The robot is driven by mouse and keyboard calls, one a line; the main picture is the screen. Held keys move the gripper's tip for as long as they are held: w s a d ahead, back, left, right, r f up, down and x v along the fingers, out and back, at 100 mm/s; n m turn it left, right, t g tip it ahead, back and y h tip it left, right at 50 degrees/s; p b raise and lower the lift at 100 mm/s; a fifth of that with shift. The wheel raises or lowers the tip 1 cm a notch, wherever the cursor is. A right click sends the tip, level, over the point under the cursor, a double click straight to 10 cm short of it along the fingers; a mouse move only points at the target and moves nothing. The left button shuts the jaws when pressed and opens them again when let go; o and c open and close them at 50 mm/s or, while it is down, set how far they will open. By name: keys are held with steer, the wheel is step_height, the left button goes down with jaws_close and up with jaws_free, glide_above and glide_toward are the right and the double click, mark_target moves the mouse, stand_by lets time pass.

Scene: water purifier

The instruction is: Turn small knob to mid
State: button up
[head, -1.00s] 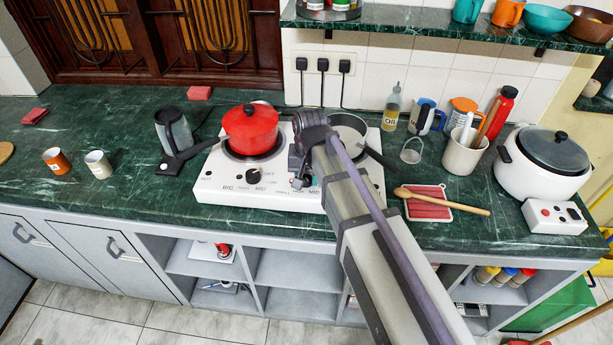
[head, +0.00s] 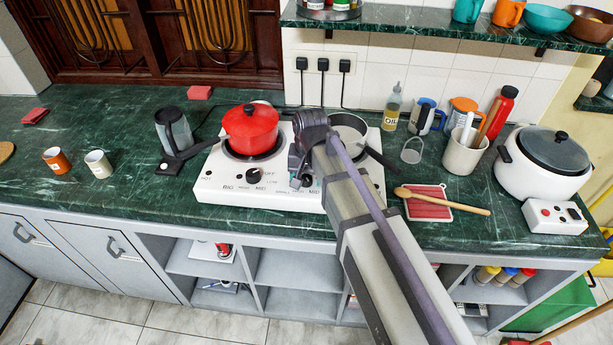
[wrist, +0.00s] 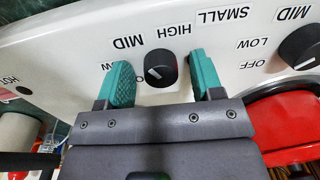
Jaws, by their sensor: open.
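The small knob (wrist: 160,68) is round and black and sits on the stove's white front panel in the wrist view. A white mark shows on the lower left of its face. The MID label (wrist: 127,41) is at its upper left, HIGH is above it, and LOW is partly hidden by a finger. My gripper (wrist: 160,61) is open, with one teal finger on each side of the knob and visible gaps between. In the head view my gripper (head: 302,183) is at the stove's front right and hides this knob.
The big knob (wrist: 301,46) is at the right of the wrist view. A red pot (head: 250,130) stands on the left of the stove (head: 215,185) and a grey pan (head: 350,128) on the right. A wooden spoon (head: 440,201) lies right of the stove.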

mark_target(309, 178)
step_height(309, 178, up, 11)
steer(key=p, duration=1)
steer(key=shift+d+p, duration=0.3)
steer(key=shift+p, duration=0.1)
steer(key=shift+f, duration=0.1)
steer(key=s+d+n, duration=0.1)
steer(key=s+d, duration=1)
steer(key=d, duration=0.5)
steer(key=shift+s+h, duration=0.3)
steer(key=shift+s, duration=0.1)
